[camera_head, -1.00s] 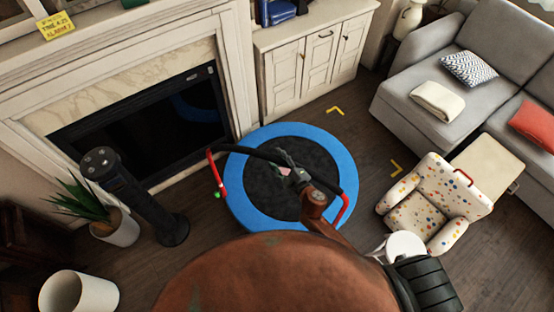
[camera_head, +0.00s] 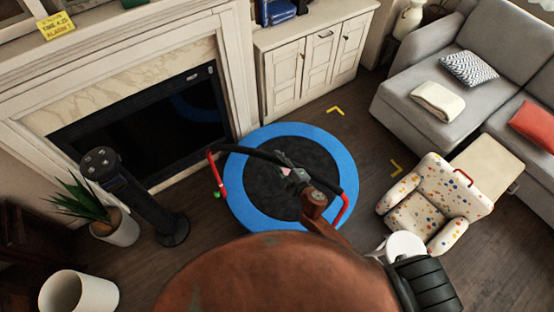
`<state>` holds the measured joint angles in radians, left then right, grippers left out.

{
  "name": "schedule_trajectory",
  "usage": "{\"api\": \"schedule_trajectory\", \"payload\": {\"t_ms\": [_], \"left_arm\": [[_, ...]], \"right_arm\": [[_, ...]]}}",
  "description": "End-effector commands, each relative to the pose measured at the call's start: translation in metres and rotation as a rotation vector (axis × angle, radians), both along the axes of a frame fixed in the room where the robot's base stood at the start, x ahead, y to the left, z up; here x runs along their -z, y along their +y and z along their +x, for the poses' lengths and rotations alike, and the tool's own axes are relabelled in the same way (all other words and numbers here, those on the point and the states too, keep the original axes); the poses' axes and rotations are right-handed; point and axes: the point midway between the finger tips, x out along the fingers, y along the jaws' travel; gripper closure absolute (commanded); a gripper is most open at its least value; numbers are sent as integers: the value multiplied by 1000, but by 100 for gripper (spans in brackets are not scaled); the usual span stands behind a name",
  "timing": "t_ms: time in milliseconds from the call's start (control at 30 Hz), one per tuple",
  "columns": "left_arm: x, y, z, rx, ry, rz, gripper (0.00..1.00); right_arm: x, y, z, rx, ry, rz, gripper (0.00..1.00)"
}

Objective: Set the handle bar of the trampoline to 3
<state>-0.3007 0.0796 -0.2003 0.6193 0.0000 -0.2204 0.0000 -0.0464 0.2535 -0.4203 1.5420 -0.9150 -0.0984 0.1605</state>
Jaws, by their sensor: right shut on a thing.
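The trampoline (camera_head: 242,204) stands on the floor in the middle of the head view, with a blue rim and a black mat. Its handle bar (camera_head: 332,179) arches over the mat, with a black padded top and red side posts. A small green part shows low on the left post. My right gripper (camera_head: 287,167) is at the middle of the black bar and is shut on it. The finger contact is small and partly hidden by the wrist. The height marks on the posts cannot be read. My left gripper is not in view.
A fireplace (camera_head: 130,120) and white cabinet (camera_head: 312,62) stand behind. A black tower (camera_head: 140,203), a plant (camera_head: 83,203) and a white bin (camera_head: 78,293) are at left. A spotted armchair (camera_head: 425,205) and grey sofa (camera_head: 440,70) are at right. Yellow floor marks (camera_head: 335,110) lie near the trampoline.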

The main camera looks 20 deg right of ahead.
Motion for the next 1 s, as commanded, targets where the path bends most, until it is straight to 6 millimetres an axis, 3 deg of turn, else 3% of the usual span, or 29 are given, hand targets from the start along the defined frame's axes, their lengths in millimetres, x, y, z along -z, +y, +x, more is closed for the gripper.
{"api": "schedule_trajectory", "payload": {"t_ms": [167,800,1000], "left_arm": [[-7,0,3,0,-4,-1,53],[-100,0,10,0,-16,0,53],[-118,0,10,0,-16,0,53]], "right_arm": [[-11,-1,2,3,-7,0,100],[-111,-1,3,1,-11,3,100],[-128,-1,3,3,-8,3,100]]}}
